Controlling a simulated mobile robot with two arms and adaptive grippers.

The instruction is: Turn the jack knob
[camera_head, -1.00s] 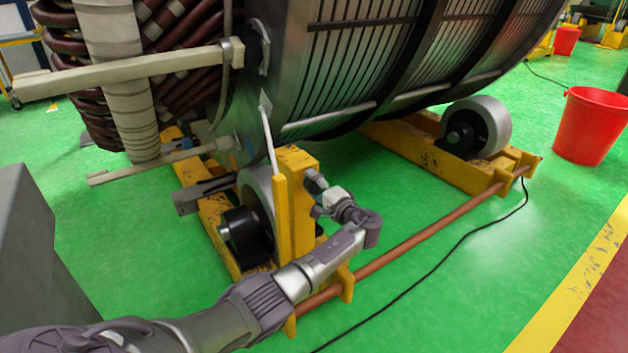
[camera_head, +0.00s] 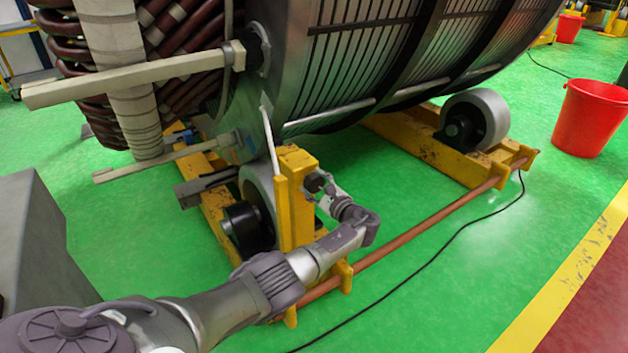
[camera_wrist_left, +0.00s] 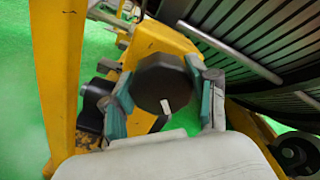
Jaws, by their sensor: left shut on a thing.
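The jack knob is a dark round knob with a white mark on its face. It fills the middle of the left wrist view (camera_wrist_left: 160,80), and a small part of it shows in the head view (camera_head: 315,182) on the side of the yellow jack post (camera_head: 298,205). My left gripper (camera_wrist_left: 163,92) has its teal-padded fingers on either side of the knob and is shut on it. The white mark points toward the lower part of the wrist view. My right gripper is in neither view.
The large stator (camera_head: 340,60) rests above yellow roller stands (camera_head: 450,160). A copper-coloured rod (camera_head: 430,225) runs along the floor behind my left wrist. A black cable (camera_head: 440,250) lies on the green floor. A red bucket (camera_head: 590,118) stands at the right.

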